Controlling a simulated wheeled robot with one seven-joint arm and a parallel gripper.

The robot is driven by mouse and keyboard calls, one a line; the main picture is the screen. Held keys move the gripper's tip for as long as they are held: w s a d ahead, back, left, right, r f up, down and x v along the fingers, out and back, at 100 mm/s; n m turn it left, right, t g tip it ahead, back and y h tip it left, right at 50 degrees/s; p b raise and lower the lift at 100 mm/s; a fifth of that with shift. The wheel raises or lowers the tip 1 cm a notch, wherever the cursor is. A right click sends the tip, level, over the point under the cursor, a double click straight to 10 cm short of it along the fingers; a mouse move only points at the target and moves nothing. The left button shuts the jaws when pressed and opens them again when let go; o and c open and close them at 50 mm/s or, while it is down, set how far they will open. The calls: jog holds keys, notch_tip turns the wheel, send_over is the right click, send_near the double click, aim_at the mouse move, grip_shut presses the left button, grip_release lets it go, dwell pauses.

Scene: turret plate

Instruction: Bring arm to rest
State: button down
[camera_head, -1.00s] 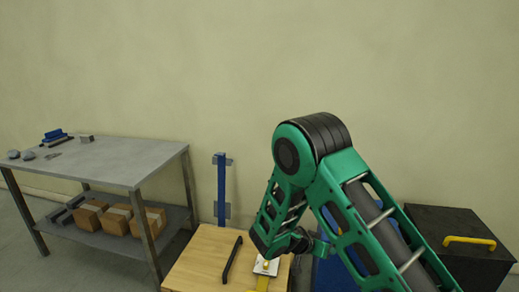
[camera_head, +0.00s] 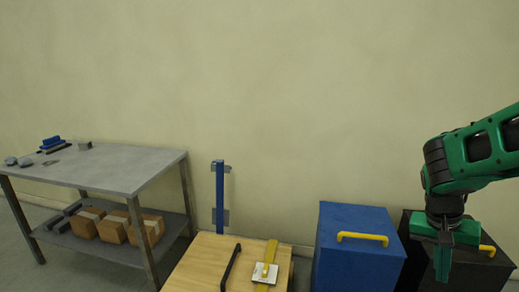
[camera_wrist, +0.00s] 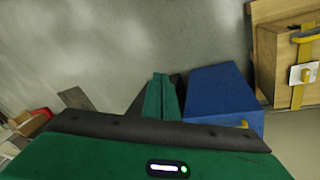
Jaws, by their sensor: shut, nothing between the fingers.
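My green arm reaches in from the right edge of the head view. My gripper (camera_head: 443,262) hangs pointing down in front of the black box at the right. It is shut, with nothing between its fingers. In the wrist view my gripper (camera_wrist: 161,98) shows as a green shape against the grey floor, beside the blue box.
A blue box (camera_head: 350,262) with a yellow handle stands left of the black box (camera_head: 405,268). A wooden box (camera_head: 205,262) bears a black handle and a yellow strap with a white plate (camera_head: 265,273). A grey table (camera_head: 110,165) stands at the left.

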jog(key=s+a+r+n+y, duration=0.1)
jog(key=s+r, duration=0.1)
jog(key=s, duration=0.5)
jog(key=s+a+r+n+y, duration=0.1)
jog(key=s+y, duration=0.1)
jog(key=s, duration=0.6)
jog(key=shift+s+a+r+t+y, duration=0.2)
jog(key=shift+a+r+t+y, duration=0.1)
jog(key=shift+r, duration=0.1)
jog(key=shift+w+f, duration=0.25)
jog(key=shift+w, duration=0.35)
